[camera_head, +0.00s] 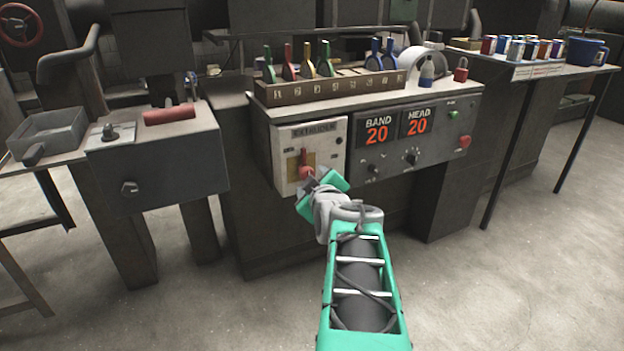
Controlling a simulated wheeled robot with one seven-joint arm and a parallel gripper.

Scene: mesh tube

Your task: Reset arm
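My arm reaches up from the bottom of the head view, green and grey. My gripper (312,182) is at its end, in front of the lower part of a white panel marked EXTRUDER (320,143). A red switch handle (306,170) shows on this panel just beyond the gripper. The fingers are small and partly hidden by the wrist, so I cannot tell whether they are open or shut, or whether they touch the handle.
The grey console (425,150) has BAND and HEAD displays, both reading 20. A rack (330,88) with coloured clips stands on top, near a red padlock (461,69). A grey box (160,165) stands left. A side table (540,70) with cans is right. Floor is clear at lower right.

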